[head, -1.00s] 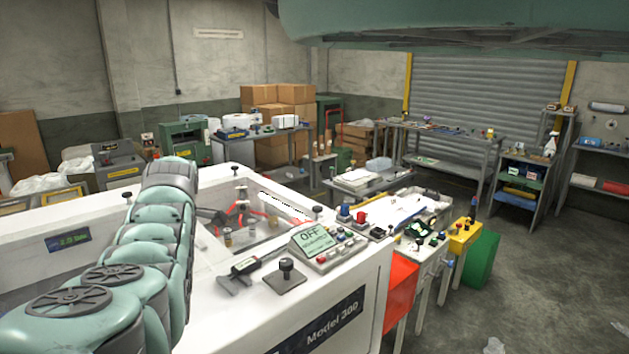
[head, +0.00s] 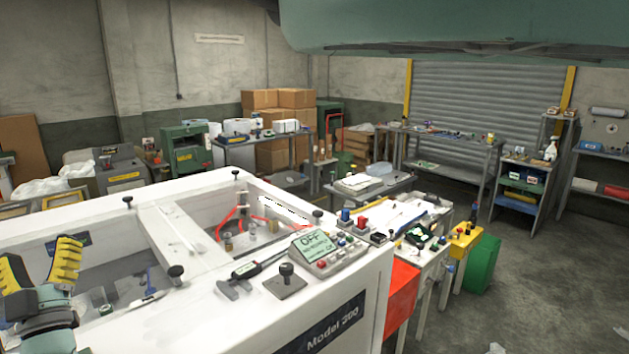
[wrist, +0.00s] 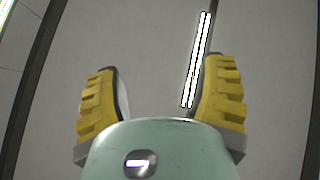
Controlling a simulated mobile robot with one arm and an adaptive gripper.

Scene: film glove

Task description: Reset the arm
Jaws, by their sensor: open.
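My gripper (head: 40,275) is at the lower left of the head view, with yellow ribbed fingers pointing up and apart. It is open and empty, beside the near left part of the white machine (head: 215,330). In the wrist view my gripper (wrist: 160,95) has its two yellow fingers wide apart with nothing between them. Behind them that view shows a grey ceiling and a bright lamp strip (wrist: 196,60).
The white machine carries a control panel (head: 325,247) reading OFF, a black-handled tool (head: 258,263) and several black knobs. A red bin (head: 401,293) and a green bin (head: 482,263) stand to its right. The floor (head: 540,290) at the right is mostly clear.

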